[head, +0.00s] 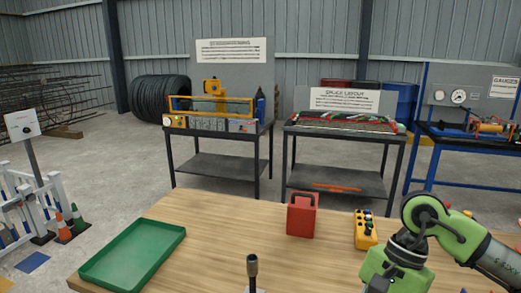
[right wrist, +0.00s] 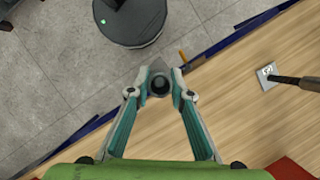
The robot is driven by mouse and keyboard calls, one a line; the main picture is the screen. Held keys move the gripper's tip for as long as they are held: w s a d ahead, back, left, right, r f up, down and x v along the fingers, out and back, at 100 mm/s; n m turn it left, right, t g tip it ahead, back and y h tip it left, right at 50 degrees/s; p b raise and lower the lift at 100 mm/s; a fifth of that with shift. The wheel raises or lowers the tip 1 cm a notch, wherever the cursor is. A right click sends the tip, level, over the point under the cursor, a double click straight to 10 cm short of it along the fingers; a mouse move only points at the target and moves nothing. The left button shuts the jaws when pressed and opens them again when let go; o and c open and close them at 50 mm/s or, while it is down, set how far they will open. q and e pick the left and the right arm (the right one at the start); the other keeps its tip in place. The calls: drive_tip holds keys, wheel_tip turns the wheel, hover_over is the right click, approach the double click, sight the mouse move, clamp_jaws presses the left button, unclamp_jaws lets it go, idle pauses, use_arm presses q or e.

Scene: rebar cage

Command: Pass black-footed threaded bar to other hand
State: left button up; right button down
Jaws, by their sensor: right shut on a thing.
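My right gripper (right wrist: 160,92) shows in the right wrist view with its fingertips closed around a small dark round thing (right wrist: 160,84). I see this thing nearly end-on, so its length is hidden; it looks like the black foot end of the threaded bar. My left gripper is in neither view.
The wooden table (head: 215,235) holds a green tray (head: 104,283), a red case (head: 301,217), a yellow control box (head: 365,232) and a dark upright post (head: 252,272). The post's pale base plate (right wrist: 268,75) shows in the right wrist view. The table's middle left is clear.

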drive_tip(key=n, duration=0.1)
drive_tip(key=s+f+n+g+h, duration=0.1)
drive_tip(key=n, duration=0.1)
drive_tip(key=f+n, duration=0.1)
drive_tip(key=n, duration=0.1)
drive_tip(key=shift+s+d+h, duration=0.1)
drive_tip(key=shift+s+h, duration=0.15)
drive_tip(key=shift+h, duration=0.05)
drive_tip(key=n, duration=0.2)
drive_tip(key=s+f+n+h, duration=0.1)
drive_tip(key=n+h, duration=0.1)
drive_tip(key=n, duration=0.1)
drive_tip(key=shift+s+d+f+n+g, duration=0.3)
drive_tip(key=shift+f, duration=0.1)
